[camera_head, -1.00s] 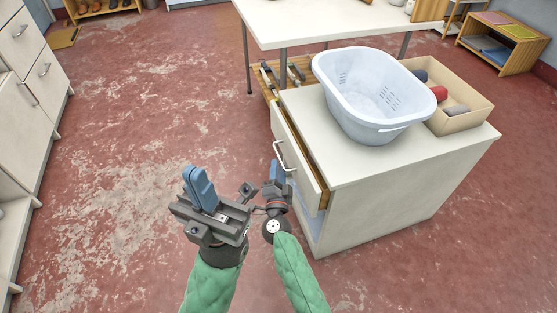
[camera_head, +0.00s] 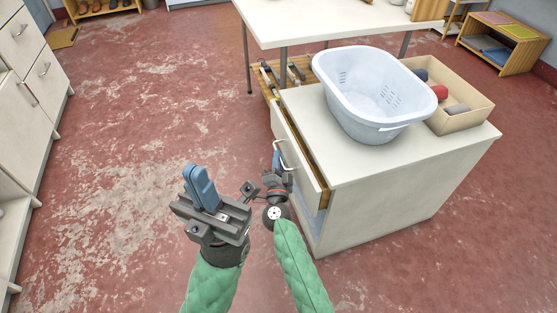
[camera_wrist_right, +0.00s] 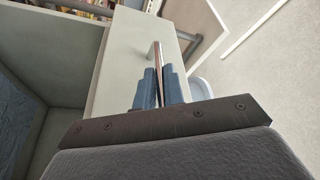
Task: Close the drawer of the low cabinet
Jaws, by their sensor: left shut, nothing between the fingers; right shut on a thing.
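The low cabinet (camera_head: 385,205) stands right of centre in the head view. Its top drawer (camera_head: 303,160) is partly open, with a strip of its wooden side showing between front and cabinet. My right gripper (camera_head: 277,155) is at the drawer's metal handle (camera_head: 284,157). In the right wrist view, the blue fingers of that gripper (camera_wrist_right: 160,85) are shut on the handle (camera_wrist_right: 155,53), in front of the pale drawer front (camera_wrist_right: 117,75). My left gripper (camera_head: 190,172) is shut and empty, over the floor left of the cabinet.
A pale blue laundry basket (camera_head: 365,95) and an open box (camera_head: 460,120) with rolled items stand on the cabinet top. A white table (camera_head: 330,20) is behind. White drawer units (camera_head: 35,65) line the left side. The red floor (camera_head: 130,150) between is clear.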

